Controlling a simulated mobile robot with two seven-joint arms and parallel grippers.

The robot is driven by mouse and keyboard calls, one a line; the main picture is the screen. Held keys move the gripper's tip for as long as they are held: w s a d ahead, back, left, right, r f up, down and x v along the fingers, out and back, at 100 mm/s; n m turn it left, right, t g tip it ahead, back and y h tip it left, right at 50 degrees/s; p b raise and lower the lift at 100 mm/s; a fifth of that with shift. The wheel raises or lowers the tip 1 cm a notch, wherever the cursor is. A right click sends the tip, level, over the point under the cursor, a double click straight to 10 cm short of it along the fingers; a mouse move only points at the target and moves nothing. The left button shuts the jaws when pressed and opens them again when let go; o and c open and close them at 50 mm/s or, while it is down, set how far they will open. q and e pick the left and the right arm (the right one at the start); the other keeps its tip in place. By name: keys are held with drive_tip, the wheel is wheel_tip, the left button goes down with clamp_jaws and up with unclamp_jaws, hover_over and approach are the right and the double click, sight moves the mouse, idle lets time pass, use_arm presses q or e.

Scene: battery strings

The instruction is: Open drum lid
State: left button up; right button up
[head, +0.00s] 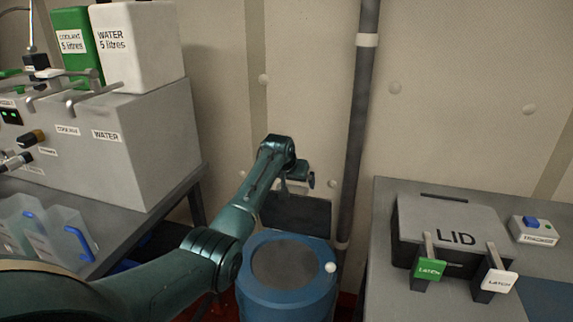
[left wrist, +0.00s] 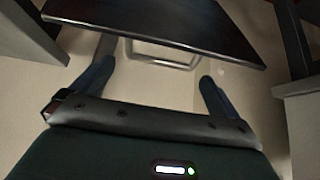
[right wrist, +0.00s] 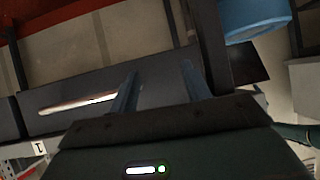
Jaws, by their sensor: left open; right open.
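The blue drum (head: 286,294) stands on the floor between the two benches. Its round top shows a dark grey disc inside a blue rim; I cannot tell whether this is an opening or a cover. A dark flat panel (head: 297,214), perhaps the lid, stands behind the drum top. In the left wrist view the dark panel (left wrist: 185,25) has a thin metal handle (left wrist: 160,63) at its edge. My left gripper (head: 298,184) is open above the panel, with the handle ahead between its fingers. My right gripper (right wrist: 158,85) is open and empty; the drum (right wrist: 255,15) shows beyond it.
A grey box marked LID (head: 455,232) with green and white latches sits on the right bench (head: 385,290). A grey cabinet (head: 130,150) with coolant and water containers stands on the left bench. A dark vertical pipe (head: 358,130) rises behind the drum. A white knob (head: 330,267) is at the drum's rim.

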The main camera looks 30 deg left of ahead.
use_arm(q)
drive_tip(key=v, duration=0.8)
drive_tip(key=shift+s+r, duration=0.1)
idle(0.3)
